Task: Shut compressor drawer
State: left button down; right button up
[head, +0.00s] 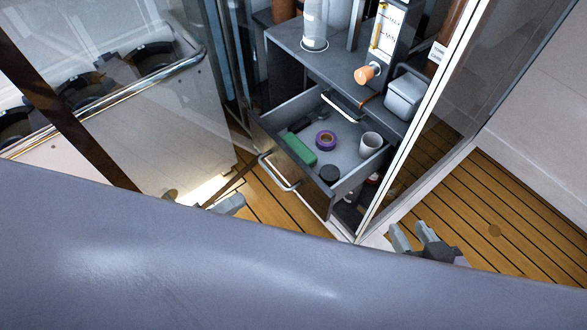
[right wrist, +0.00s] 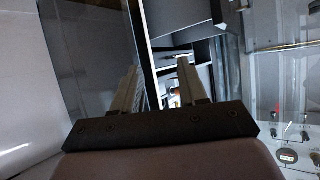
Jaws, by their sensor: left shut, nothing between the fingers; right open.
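The compressor drawer (head: 345,160) is pulled out of a dark grey cabinet in the head view. Its front faces down-left and carries a curved metal handle (head: 278,172). Inside lie a green block (head: 301,147), a purple tape roll (head: 326,140), a white cup (head: 371,142) and a dark round object (head: 329,174). My left gripper (head: 229,203) is shut and empty, below and left of the handle, apart from it and partly hidden by my body. My right gripper (head: 412,232) is open and empty, right of the drawer beyond the glass panel's edge; its fingers (right wrist: 158,85) show in the right wrist view.
A glass panel with a pale frame (head: 424,113) stands upright between the drawer and my right gripper. Another glass pane stands left of the drawer. A grey cabinet top (head: 290,35) holds a cylinder and a gauge panel. Wooden floor (head: 490,205) is clear at the right.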

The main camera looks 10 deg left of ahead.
aim_at(295, 163)
pick_arm(q)
jog(key=b+x, duration=0.2)
jog(key=x, duration=1.1)
jog(key=shift+w+d, duration=0.25)
jog(key=shift+w, duration=0.05)
pick_arm(e)
jog(key=shift+w+a+f+y, duration=0.2)
jog(key=shift+a+y, duration=0.1)
jog(key=shift+a, duration=0.25)
jog(key=shift+w+a+f+y, duration=0.1)
jog(key=shift+a+f+y, duration=0.15)
jog(key=shift+a, duration=0.25)
jog(key=shift+r, duration=0.1)
pick_arm(q)
jog(key=shift+b, duration=0.3)
